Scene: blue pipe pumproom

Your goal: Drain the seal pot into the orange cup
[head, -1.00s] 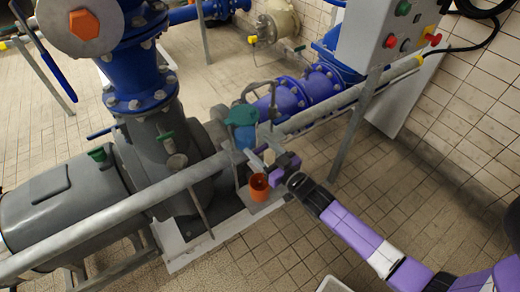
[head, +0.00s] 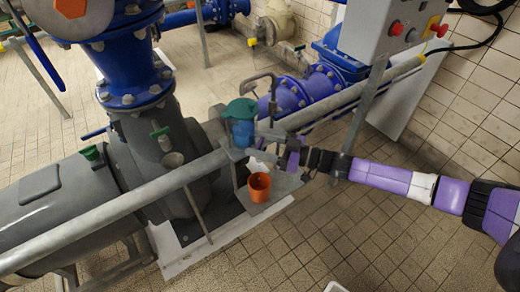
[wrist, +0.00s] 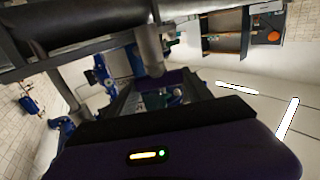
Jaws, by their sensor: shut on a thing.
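The seal pot (head: 240,132) is a small blue vessel with a teal lid (head: 241,109), in the middle of the head view beside the grey pump. The orange cup (head: 259,187) stands upright on a grey plate (head: 284,184) below and slightly right of the pot. Its inside looks empty, but it is small. My gripper (head: 287,157) is just right of the pot, above and right of the cup and apart from it. It is shut on a small part beside the pot, seemingly the drain handle; the fingers mostly hide it. Purple gripper parts also fill the bottom of the wrist view.
A long grey rail (head: 120,211) runs diagonally in front of the pump and past the pot. A control box (head: 388,28) on a grey post stands behind my arm. Blue pipework (head: 310,90) lies behind the pot.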

